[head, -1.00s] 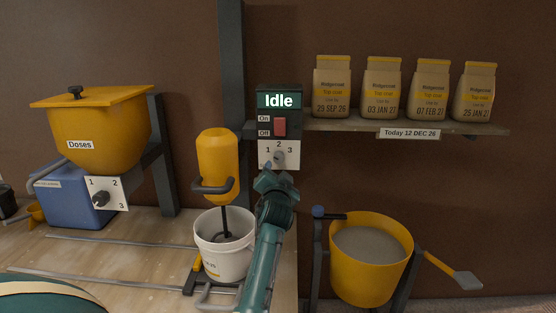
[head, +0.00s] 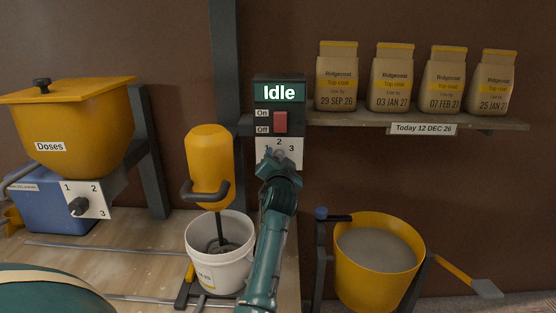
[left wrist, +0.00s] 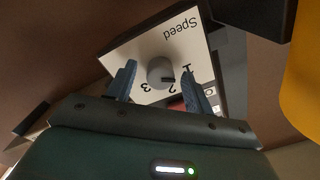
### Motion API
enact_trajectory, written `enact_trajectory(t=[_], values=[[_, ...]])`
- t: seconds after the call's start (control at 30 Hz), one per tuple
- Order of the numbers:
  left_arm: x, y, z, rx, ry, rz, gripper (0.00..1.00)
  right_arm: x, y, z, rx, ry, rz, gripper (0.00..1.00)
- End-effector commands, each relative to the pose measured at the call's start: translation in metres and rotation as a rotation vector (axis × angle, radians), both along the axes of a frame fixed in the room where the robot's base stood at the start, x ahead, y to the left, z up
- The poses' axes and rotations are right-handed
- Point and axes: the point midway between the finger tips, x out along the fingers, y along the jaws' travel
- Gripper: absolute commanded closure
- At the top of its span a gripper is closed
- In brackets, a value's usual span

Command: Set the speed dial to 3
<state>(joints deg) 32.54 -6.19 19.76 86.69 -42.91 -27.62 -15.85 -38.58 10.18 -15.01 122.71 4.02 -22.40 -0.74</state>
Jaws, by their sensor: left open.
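The speed dial is a round grey knob (left wrist: 159,67) on a white plate (left wrist: 150,45) marked Speed, 1, 2 and 3. Its dark mark lies on the side near the 2; I cannot tell its exact setting. My left gripper (left wrist: 158,77) is open, one finger on each side of the knob, with no clear contact visible. In the head view my left gripper (head: 277,159) is in front of the plate (head: 294,155) and hides the 1 and most of the knob. The box above has a red switch (head: 280,122) and an Idle display (head: 279,92). My right gripper is not in view.
A yellow mixer (head: 210,165) stands over a white bucket (head: 222,270) left of my arm. A yellow tub (head: 375,285) is at right. A shelf (head: 470,123) with several bags is above it. A yellow hopper (head: 95,120) with another dial (head: 79,207) is at left.

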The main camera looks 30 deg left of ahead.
Motion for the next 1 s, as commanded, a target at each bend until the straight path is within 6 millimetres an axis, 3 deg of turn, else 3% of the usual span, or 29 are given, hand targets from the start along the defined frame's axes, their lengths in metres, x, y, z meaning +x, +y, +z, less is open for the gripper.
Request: enact_trajectory(t=[0.27, 0.8, 1.0], values=[[0.0000, -0.0004, 0.0003, 0.000, 0.000, 0.000, 0.48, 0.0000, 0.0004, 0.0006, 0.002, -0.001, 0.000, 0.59], [-0.0001, -0.0002, 0.0000, 0.000, 0.000, 0.000, 0.92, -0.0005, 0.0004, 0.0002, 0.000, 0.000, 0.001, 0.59], [-0.0001, -0.0001, 0.0002, 0.010, 0.007, 0.000, 0.93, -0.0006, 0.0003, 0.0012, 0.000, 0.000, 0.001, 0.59]])
